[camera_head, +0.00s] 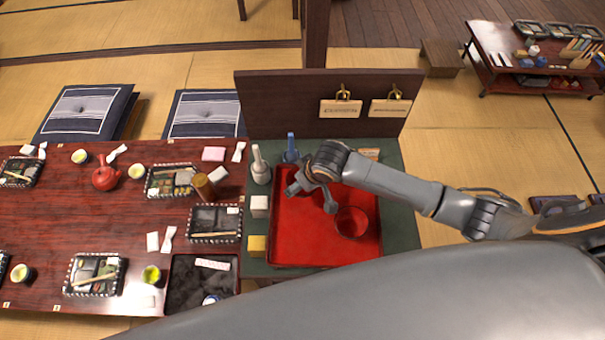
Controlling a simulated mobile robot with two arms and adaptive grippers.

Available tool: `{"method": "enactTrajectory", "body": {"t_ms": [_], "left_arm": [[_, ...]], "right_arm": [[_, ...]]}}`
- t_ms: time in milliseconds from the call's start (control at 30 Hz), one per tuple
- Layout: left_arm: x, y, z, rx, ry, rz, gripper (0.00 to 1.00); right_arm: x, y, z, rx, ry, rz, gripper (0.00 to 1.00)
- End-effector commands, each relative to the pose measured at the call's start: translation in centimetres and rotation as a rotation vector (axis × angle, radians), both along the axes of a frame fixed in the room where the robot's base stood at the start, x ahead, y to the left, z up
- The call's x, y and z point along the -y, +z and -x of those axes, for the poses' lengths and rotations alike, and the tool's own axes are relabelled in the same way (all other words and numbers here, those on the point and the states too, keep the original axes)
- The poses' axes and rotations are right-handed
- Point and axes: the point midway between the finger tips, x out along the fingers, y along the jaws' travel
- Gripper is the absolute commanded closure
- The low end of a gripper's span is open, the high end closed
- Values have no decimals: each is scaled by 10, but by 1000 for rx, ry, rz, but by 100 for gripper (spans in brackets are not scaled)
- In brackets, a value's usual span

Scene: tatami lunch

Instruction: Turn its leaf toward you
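A red bowl (351,222) stands on a red tray (300,250) on the dark green mat, right of the tray's middle. I cannot make out a leaf on the bowl or elsewhere at this size. My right gripper (312,201) comes in from the right over the upper left part of the tray. Its fingers are spread, with nothing seen between them. It is to the left of the bowl and apart from it. Its forearm passes above the bowl's far side. My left gripper is not in view.
A pale bottle (260,168), a blue bottle (291,150), a white block (259,207) and a yellow block (256,245) line the tray's left and far sides. A dark board (290,105) with hanging tags stands behind. The lunch table (60,225) lies left.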

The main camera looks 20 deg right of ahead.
Motion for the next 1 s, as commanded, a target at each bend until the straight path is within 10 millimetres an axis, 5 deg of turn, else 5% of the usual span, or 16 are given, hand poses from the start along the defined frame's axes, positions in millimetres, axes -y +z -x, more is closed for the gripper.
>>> {"method": "enactTrajectory", "body": {"t_ms": [167,1000], "left_arm": [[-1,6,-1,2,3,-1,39],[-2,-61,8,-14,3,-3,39]], "right_arm": [[-1,-12,8,3,45,-1,54],[-1,-15,7,4,508,1,54]]}}
